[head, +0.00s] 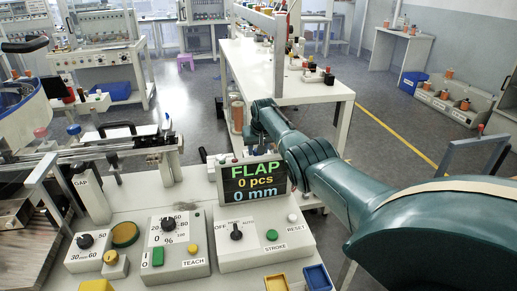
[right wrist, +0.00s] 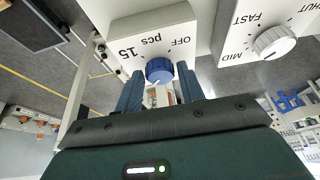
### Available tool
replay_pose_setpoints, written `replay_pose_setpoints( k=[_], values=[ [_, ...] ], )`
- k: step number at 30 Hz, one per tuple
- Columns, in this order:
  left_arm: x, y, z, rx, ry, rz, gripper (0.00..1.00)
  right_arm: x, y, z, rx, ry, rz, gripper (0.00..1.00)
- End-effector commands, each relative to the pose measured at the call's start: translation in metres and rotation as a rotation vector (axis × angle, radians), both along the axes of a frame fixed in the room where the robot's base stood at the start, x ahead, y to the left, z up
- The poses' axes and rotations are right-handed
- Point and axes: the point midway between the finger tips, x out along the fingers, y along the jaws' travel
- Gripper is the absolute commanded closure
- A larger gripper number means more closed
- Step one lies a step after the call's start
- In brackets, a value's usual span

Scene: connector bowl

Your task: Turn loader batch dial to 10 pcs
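The blue batch dial (right wrist: 159,70) sits on a white panel marked OFF, pcs and 15 in the right wrist view. I cannot clearly read where its pointer stands. My right gripper (right wrist: 158,76) is open, with one blue finger on each side of the dial and small gaps beside it. In the head view my right arm reaches forward past the display (head: 252,181), which reads FLAP, 0 pcs, 0 mm. The right fingers and the batch dial are hidden there. My left gripper is in neither view.
A white dial (right wrist: 275,42) marked MID and FAST is on a neighbouring panel. In the head view, control boxes with a black selector (head: 236,232), a green button (head: 271,235) and a yellow TEACH button (head: 193,249) stand in front of the display. A white bench (head: 262,75) stands behind.

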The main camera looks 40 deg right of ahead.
Motion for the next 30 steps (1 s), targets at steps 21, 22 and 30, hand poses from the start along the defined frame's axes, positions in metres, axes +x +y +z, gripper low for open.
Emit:
replay_pose_setpoints(
  k=[21, 22, 30],
  values=[
    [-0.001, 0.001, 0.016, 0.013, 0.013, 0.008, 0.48, -0.007, 0.004, 0.025, -0.001, -0.001, 0.001, 0.48],
    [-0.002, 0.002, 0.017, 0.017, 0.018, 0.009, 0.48, -0.009, 0.004, 0.029, -0.002, -0.001, 0.001, 0.48],
    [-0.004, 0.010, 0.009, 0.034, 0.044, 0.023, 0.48, -0.023, 0.012, 0.067, -0.002, -0.004, 0.000, 0.48]
  ],
)
